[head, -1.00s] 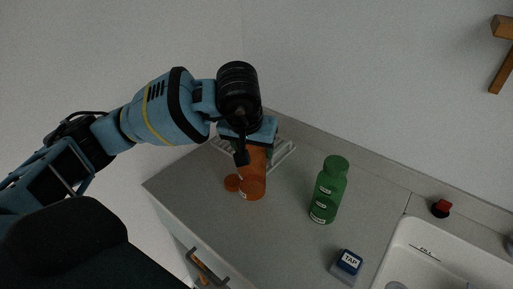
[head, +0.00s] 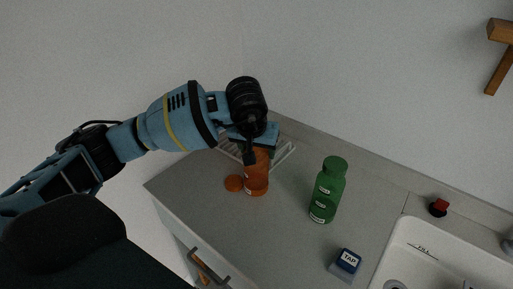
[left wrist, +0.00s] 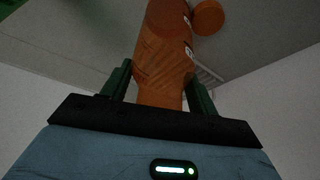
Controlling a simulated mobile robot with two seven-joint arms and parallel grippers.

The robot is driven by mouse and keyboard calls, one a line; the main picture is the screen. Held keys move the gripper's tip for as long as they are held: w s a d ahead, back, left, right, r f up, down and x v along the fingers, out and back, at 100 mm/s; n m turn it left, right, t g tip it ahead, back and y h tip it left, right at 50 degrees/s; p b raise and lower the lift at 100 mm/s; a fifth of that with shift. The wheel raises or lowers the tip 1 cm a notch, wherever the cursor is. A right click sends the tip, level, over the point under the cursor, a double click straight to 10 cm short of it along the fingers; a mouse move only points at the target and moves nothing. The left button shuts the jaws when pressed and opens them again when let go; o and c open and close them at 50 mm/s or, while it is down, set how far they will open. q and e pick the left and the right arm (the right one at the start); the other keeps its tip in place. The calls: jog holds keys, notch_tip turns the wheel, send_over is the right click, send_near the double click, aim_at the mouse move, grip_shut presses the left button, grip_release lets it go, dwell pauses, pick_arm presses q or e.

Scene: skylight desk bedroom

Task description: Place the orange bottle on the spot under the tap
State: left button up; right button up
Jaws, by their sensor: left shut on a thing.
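The orange bottle (head: 256,180) stands upright near the back left of the counter, in front of a white rack. My left gripper (head: 255,150) is over its top and shut on it. In the left wrist view the bottle (left wrist: 166,50) runs between the two fingers (left wrist: 160,90). The sink (head: 411,262) is at the right, with "FILL" written on its rim. The tap itself and the spot under it cannot be made out. A blue-topped block marked "TAP" (head: 347,263) sits on the counter left of the sink. My right gripper is not in view.
A green bottle (head: 328,190) stands between the orange bottle and the sink. An orange round cap (head: 234,183) lies beside the orange bottle and shows in the left wrist view (left wrist: 208,17). A red-topped knob (head: 439,207) is behind the sink. The front middle counter (head: 260,235) is clear.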

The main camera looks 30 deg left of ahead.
pick_arm(q)
jog(key=shift+f, duration=0.15)
jog(key=o, duration=1.3)
jog(key=shift+s+r, duration=0.15)
jog(key=shift+r, duration=0.45)
jog(key=v, duration=1.1)
jog(key=shift+o, duration=0.5)
jog(key=shift+s+d, duration=0.1)
